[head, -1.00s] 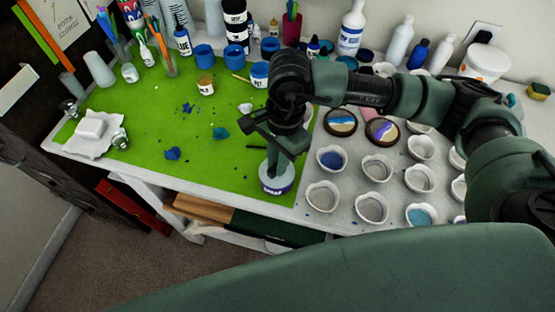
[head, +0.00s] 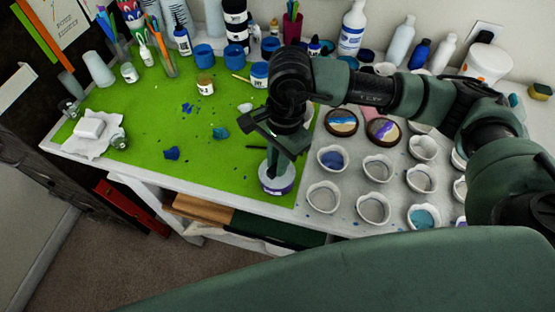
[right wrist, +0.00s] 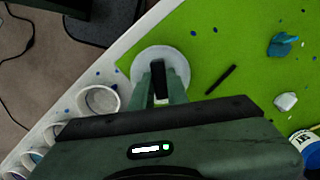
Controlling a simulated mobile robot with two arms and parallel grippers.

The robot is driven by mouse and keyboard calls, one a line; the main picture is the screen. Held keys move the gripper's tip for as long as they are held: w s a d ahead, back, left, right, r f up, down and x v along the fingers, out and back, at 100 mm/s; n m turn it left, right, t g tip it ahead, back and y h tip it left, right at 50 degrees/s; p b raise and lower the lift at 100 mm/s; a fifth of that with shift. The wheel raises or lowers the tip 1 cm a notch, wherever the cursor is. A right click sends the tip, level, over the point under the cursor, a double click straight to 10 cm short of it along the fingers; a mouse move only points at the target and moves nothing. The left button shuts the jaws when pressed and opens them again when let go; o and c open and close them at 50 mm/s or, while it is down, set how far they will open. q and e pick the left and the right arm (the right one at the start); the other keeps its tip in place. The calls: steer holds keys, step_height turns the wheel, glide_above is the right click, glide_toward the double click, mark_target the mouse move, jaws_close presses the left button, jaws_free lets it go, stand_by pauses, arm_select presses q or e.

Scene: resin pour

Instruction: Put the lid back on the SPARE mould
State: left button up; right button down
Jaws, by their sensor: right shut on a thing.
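The SPARE mould (head: 277,189) is a small round tub with a purple label, near the front edge of the green mat. A pale round lid (right wrist: 143,62) shows in the right wrist view below my fingers and hides what is under it. In the head view it appears level on top of the tub; whether it is fully seated I cannot tell. My right gripper (head: 276,172) points down over it, shut on the lid at its middle. The gripped part is mostly hidden between the fingers. My left gripper is not in view.
Several white cups (head: 324,197) stand close to the right of the mould, some with blue contents. A dark stick (head: 257,147) lies behind it. The green mat (head: 150,135) is largely clear to the left. Paint pots and bottles line the back.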

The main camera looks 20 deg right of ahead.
steer(key=b, duration=0.3)
steer(key=shift+f, duration=0.2)
stand_by(2.2)
stand_by(0.4)
steer(key=c, duration=0.8)
jaws_free()
steer(key=shift+c, duration=0.2)
steer(key=shift+r, duration=0.1)
steer(key=shift+r+p, duration=1.25)
steer(key=shift+r, duration=2.2)
jaws_close()
